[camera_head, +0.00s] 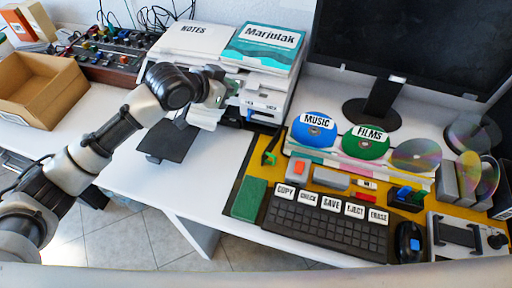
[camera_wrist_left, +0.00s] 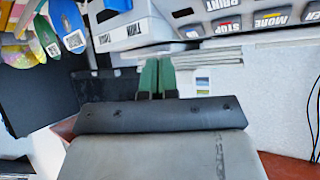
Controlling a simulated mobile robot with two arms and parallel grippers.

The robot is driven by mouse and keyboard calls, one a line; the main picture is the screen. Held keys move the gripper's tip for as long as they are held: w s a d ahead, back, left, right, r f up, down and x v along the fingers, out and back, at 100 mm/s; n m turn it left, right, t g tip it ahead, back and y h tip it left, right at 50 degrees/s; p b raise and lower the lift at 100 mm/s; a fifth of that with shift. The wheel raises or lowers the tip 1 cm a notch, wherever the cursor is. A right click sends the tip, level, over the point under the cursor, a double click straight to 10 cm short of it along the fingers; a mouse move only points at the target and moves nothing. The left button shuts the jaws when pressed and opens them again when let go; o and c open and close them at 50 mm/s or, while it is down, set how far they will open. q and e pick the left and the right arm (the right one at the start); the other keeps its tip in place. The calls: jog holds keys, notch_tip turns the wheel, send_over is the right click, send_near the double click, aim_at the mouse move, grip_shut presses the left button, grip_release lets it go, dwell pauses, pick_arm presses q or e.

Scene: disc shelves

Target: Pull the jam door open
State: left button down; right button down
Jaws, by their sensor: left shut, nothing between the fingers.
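My left gripper (camera_head: 234,87) is at the left front of the white printer (camera_head: 268,97), below the papers on top. In the left wrist view its two green fingers (camera_wrist_left: 157,78) are together with nothing between them. Their tips are close to the printer's pale layered edge (camera_wrist_left: 205,57); I cannot tell whether they touch. The printer's labelled buttons (camera_wrist_left: 230,25) appear upside down there. No label reading jam is legible, and I cannot make out the jam door; my arm hides part of the printer's front. My right gripper is not in view.
A dark flat panel (camera_head: 167,141) lies below my left wrist. A cardboard box (camera_head: 43,93) and a mixer (camera_head: 112,54) are at left. Discs labelled MUSIC (camera_head: 314,130) and FILMS (camera_head: 366,143), a keyboard (camera_head: 325,226) and a monitor (camera_head: 415,45) are at right. The desk's front left is clear.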

pick_arm(q)
jog(key=s+a+f+n+g+y, duration=0.1)
jog(key=s+a+f+n+g, duration=0.3)
jog(key=s+g, duration=0.35)
jog(key=shift+m+t, duration=0.35)
jog(key=shift+m, duration=0.25)
jog(key=x, duration=0.7)
jog(key=s+x, duration=0.1)
jog(key=x, duration=0.2)
jog(key=shift+d+f, duration=0.15)
jog(key=shift+f, duration=0.15)
jog(key=shift+s+d, duration=0.5)
jog(key=shift+d, duration=0.35)
jog(key=shift+s+d, duration=0.5)
jog(key=shift+d, duration=0.4)
